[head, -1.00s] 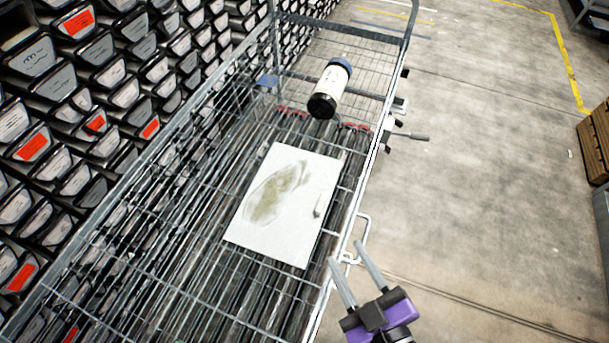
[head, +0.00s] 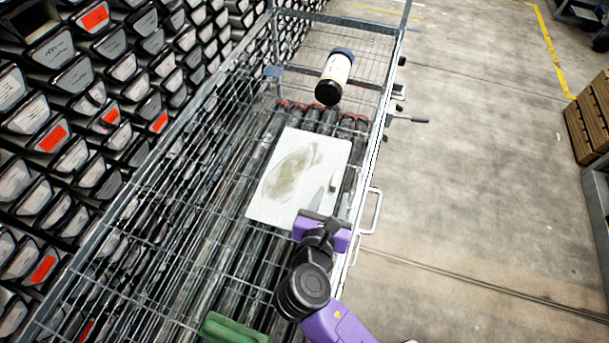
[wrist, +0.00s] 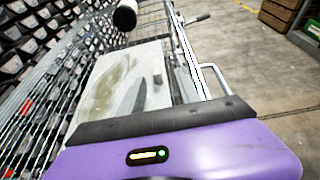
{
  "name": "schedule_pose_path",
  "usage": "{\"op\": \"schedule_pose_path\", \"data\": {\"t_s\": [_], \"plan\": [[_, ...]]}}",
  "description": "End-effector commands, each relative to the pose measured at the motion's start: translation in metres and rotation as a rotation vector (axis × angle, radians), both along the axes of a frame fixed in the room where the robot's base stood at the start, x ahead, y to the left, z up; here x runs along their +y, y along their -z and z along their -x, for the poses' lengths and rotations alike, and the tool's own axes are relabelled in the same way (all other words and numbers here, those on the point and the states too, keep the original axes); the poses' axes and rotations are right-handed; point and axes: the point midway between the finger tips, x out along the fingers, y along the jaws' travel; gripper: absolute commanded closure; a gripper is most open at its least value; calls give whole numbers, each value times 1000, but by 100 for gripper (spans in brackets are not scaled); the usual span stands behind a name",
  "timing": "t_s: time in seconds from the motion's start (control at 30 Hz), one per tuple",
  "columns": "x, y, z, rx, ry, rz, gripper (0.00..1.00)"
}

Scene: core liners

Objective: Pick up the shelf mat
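In the wrist view the mat (wrist: 98,68) lies ahead of the gripper. My gripper (head: 330,197) is over the mat's near right part, its fingers apart with nothing seen between them. In the wrist view one finger (wrist: 138,98) shows against the mat. I cannot tell whether the fingers touch it. The gripper body hides the mat's near right corner.
A white bottle with a blue end (head: 335,76) lies beyond the mat. The wire cart's right rail (head: 374,150) runs beside the gripper. A green object (head: 232,330) shows at the bottom. Concrete floor (head: 480,180) is clear at right.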

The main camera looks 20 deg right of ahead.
Motion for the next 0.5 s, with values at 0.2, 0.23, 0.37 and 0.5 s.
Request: {"op": "schedule_pose_path", "data": {"t_s": [0.2, 0.23, 0.37, 0.5], "plan": [[-13, 8, -16, 9, 3, 14, 60], [-14, 8, -18, 9, 2, 12, 60], [-18, 12, -31, 8, 3, 12, 60], [-26, 17, -50, 8, 3, 12, 60]]}}
